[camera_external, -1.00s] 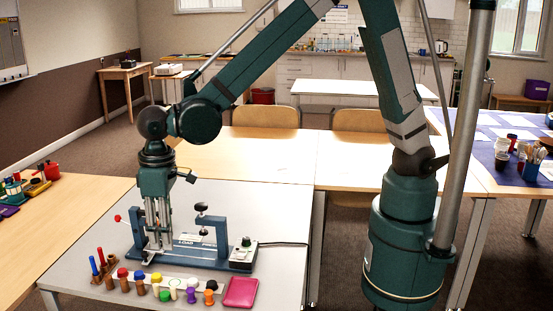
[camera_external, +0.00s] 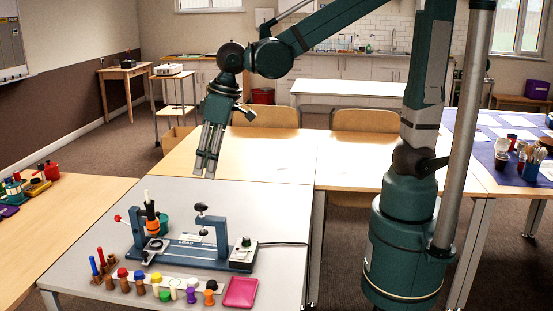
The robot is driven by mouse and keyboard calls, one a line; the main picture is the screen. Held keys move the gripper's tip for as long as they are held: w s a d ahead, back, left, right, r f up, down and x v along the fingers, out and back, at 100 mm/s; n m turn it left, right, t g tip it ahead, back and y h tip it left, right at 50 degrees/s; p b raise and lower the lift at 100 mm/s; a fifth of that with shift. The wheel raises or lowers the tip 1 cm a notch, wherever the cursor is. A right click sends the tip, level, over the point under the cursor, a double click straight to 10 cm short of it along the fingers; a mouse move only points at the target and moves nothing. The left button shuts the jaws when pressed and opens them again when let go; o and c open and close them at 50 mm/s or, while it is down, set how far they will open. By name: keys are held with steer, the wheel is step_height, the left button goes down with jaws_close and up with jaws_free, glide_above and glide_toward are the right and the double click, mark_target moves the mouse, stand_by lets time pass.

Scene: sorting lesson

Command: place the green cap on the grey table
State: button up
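A small green cap (camera_external: 165,295) is in the row of coloured caps near the front of the grey table (camera_external: 85,266). My gripper (camera_external: 205,174) is raised above the back part of the grey table, fingers pointing down. Its fingers look a little apart, with nothing visible between them. It is well behind the cap row and not touching anything.
A pink tray (camera_external: 240,292) lies right of the caps. The table's right side is clear.

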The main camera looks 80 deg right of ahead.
steer(key=s+d+r+m+t, duration=0.1)
steer(key=s+d+r+t, duration=0.2)
steer(key=s+d, duration=1.4)
steer(key=shift+s+t+h, duration=0.4)
steer(key=shift+s+t, duration=0.2)
steer(key=shift+s, duration=0.6)
steer(key=shift+r, duration=0.1)
